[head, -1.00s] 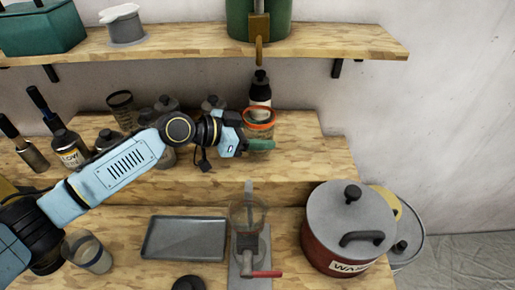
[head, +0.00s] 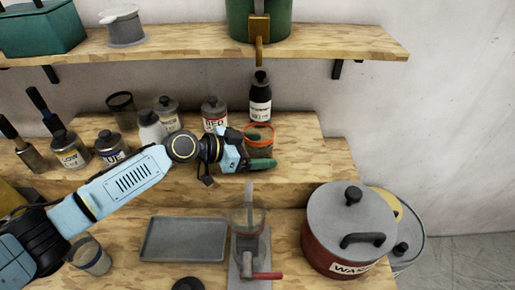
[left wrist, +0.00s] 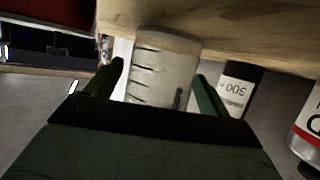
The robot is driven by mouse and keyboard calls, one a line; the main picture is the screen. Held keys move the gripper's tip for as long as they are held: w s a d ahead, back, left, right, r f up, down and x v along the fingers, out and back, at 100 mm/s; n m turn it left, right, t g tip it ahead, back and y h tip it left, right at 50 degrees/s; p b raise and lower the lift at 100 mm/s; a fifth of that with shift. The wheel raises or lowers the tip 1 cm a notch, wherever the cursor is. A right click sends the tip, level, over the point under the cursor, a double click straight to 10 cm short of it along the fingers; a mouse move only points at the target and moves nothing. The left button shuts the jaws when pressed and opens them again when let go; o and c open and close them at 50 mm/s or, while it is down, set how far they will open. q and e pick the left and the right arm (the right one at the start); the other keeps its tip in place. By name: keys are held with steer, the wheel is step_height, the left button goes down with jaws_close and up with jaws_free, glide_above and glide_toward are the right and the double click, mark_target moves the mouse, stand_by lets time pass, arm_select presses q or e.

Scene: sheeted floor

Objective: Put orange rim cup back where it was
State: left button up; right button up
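The orange rim cup (head: 259,136) is a clear cup with an orange rim, near the front right of the raised wooden step. My left gripper (head: 261,163) is at its front side, with a green finger across its lower part. In the left wrist view, which is upside down, the cup (left wrist: 165,65) with dark graduation marks stands between the two green fingers (left wrist: 160,78). A thin gap seems to show on one side, so the contact is not fully clear. The cup's base is close to the wood; whether it rests there is unclear. My right gripper is not in view.
A dark bottle (head: 260,98) stands just behind the cup, and a jar with red lettering (head: 214,115) stands to its left. More jars are further left. Below are a grey tray (head: 184,239), a clear-topped device (head: 248,225) and a red pot (head: 345,230).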

arm_select(q)
steer(key=shift+r, duration=0.2)
steer(key=b+v, duration=0.1)
steer(key=v, duration=0.9)
steer(key=shift+a, duration=0.4)
steer(key=shift+s+a+r, duration=0.3)
steer(key=shift+a, duration=0.15)
steer(key=shift+a, duration=0.1)
